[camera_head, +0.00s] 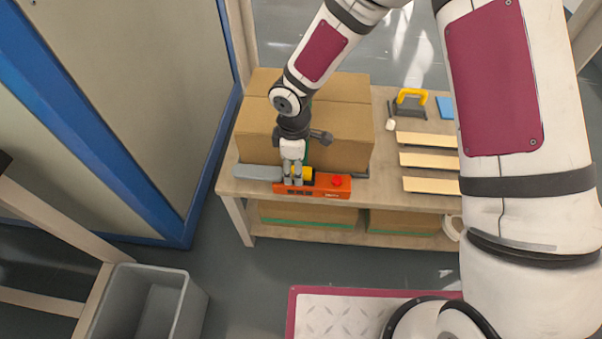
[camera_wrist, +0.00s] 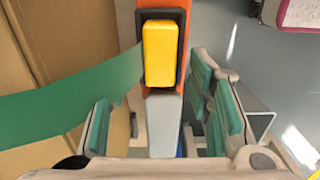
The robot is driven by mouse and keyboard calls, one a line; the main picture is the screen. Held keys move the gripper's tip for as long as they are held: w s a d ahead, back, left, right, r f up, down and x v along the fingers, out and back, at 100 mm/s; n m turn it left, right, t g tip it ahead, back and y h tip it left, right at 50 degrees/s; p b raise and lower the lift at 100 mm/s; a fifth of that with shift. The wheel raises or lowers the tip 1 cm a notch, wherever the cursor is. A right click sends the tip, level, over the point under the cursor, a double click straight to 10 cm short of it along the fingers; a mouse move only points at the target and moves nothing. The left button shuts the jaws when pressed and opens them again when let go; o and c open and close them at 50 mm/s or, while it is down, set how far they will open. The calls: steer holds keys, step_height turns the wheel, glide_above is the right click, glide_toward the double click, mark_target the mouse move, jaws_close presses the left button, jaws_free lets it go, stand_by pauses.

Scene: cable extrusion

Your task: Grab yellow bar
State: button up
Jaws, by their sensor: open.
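The yellow bar (camera_wrist: 160,53) sits in a dark slot on an orange tool body (camera_wrist: 162,5) in the wrist view. In the head view the yellow bar (camera_head: 307,174) shows at the left end of the orange tool (camera_head: 318,187), beside my fingers. My gripper (camera_head: 292,181) is open over that end of the tool. In the wrist view my gripper (camera_wrist: 162,112) has its green-padded fingers apart, one to each side of the tool's line, with the bar ahead of them. Nothing is held between the fingers.
A large cardboard box (camera_head: 345,120) stands on the wooden table (camera_head: 384,190) right behind the tool. A green strip (camera_wrist: 70,93) crosses the left of the wrist view. Wooden slats (camera_head: 428,160) and a yellow-handled tool (camera_head: 410,100) lie to the right. A blue-framed panel (camera_head: 150,110) stands left.

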steer(key=shift+c, duration=0.6)
jaws_close()
steer(key=shift+r, duration=0.15)
